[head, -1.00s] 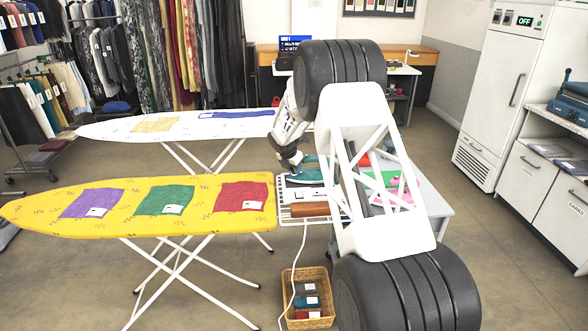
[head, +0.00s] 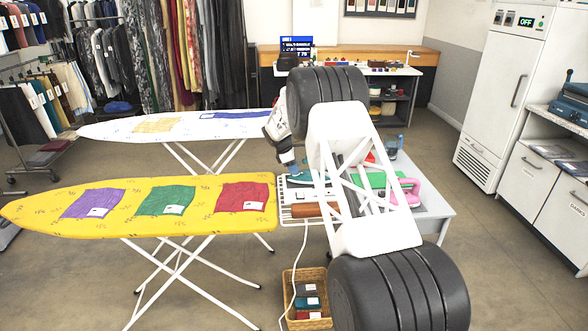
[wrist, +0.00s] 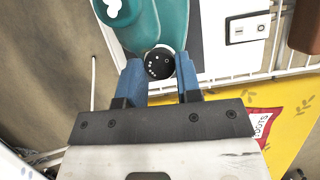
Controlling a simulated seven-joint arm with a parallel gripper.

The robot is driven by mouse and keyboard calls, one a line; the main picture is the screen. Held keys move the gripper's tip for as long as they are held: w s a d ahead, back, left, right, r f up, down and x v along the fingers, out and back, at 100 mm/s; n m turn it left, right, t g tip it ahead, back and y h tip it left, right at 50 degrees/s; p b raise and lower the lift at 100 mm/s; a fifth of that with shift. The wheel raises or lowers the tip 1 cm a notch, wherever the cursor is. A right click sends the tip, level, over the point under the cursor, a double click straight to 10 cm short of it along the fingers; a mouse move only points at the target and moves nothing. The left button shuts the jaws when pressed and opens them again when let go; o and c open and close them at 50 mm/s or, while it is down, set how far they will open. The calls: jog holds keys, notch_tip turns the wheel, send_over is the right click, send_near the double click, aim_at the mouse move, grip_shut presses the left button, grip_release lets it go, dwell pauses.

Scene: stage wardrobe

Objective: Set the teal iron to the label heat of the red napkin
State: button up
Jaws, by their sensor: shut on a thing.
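The teal iron (wrist: 165,22) fills the top of the wrist view, with a black dial (wrist: 160,64) marked with white dots on it. My gripper (wrist: 160,70) is shut on the dial, one blue finger on each side. In the head view the iron (head: 299,179) shows only partly beside my arm, on the rack at the table's left end. The red napkin (head: 240,196) lies at the right end of the yellow ironing board, with a white label. Part of the label shows in the wrist view and seems to read "DOTS". The dial's setting is hard to read.
Purple (head: 93,203) and green (head: 166,200) napkins lie on the yellow board (head: 30,209). A brown block (head: 306,209) is on the rack. A wicker basket (head: 308,318) stands on the floor below. A pink-handled thing (head: 410,191) is on the table behind my arm.

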jog(key=m, duration=0.2)
jog(key=m+g, duration=0.2)
jog(key=m, duration=0.1)
jog(key=shift+w+d+m+y, duration=0.1)
jog(key=shift+w+m+y, duration=0.15)
jog(key=shift+m+y, duration=0.05)
jog(key=m+g+y, duration=0.1)
jog(key=m, duration=0.4)
jog(key=shift+w+d+m+g+y, duration=0.1)
jog(key=shift+m+g+y, duration=0.3)
jog(key=o, duration=0.9)
jog(key=shift+o, duration=0.2)
jog(key=v, duration=0.7)
jog(key=shift+r, duration=0.35)
jog(key=shift+w, duration=0.1)
